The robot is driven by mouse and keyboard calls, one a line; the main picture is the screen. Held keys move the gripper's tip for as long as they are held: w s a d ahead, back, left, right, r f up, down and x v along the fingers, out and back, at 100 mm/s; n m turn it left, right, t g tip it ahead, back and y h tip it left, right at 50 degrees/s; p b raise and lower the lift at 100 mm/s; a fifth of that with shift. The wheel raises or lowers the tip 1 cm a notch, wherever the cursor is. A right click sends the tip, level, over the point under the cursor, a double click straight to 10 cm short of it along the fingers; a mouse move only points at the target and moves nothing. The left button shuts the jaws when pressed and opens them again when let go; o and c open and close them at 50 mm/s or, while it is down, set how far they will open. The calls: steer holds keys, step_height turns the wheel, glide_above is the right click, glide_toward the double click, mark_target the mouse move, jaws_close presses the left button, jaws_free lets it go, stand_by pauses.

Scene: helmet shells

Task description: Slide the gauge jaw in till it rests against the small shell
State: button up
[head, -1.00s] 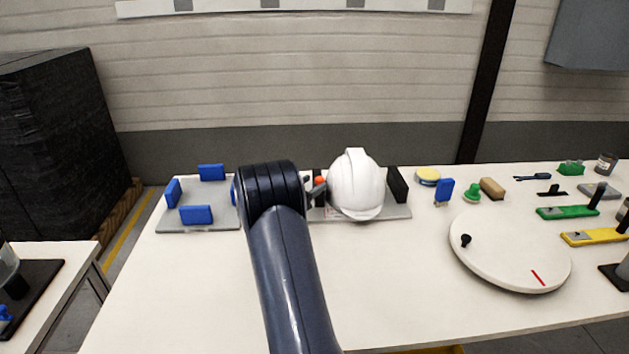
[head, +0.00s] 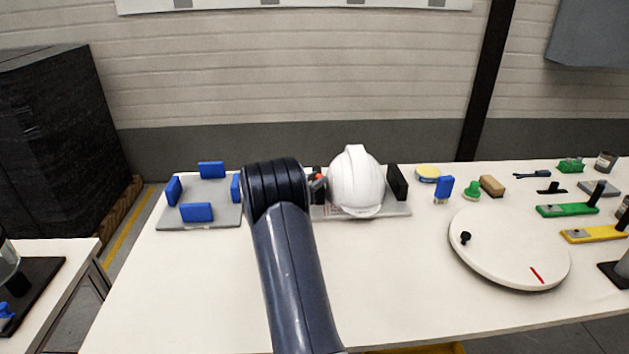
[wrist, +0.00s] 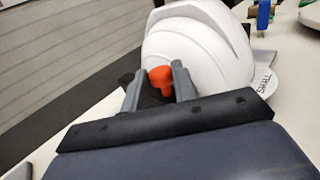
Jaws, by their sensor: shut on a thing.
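The small shell, a white helmet shell (head: 355,181), stands upright on the grey gauge plate (head: 395,210); it also shows in the wrist view (wrist: 205,50). A black fixed jaw (head: 398,182) stands just right of it. The sliding gauge jaw (head: 318,171) is black with an orange knob (wrist: 160,76) and stands at the shell's left side. My gripper (wrist: 158,82) is shut on the orange knob, one grey finger on each side. The jaw is close to the shell, but the fingers and knob hide the contact line, so I cannot tell if they touch.
A grey plate with blue blocks (head: 196,212) lies left of my arm. A round white turntable (head: 510,250) with a black knob lies to the right. Small tools and green and yellow gauges (head: 568,210) fill the right side. The front middle of the table is clear.

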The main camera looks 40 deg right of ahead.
jaws_close()
steer(key=s+d+b, duration=0.1)
steer(key=b, duration=0.2)
steer(key=shift+d+f, duration=0.15)
steer(key=shift+f, duration=0.05)
steer(key=shift+s+d+b, duration=0.25)
steer(key=shift+b, duration=0.2)
steer(key=shift+s+d+r, duration=0.1)
steer(key=shift+s+r, duration=0.05)
steer(key=shift+r, duration=0.1)
steer(key=o, duration=0.9)
jaws_free()
steer(key=shift+s+d, duration=0.2)
steer(key=shift+d, duration=0.05)
steer(key=shift+o, duration=0.2)
steer(key=shift+w+a, duration=0.1)
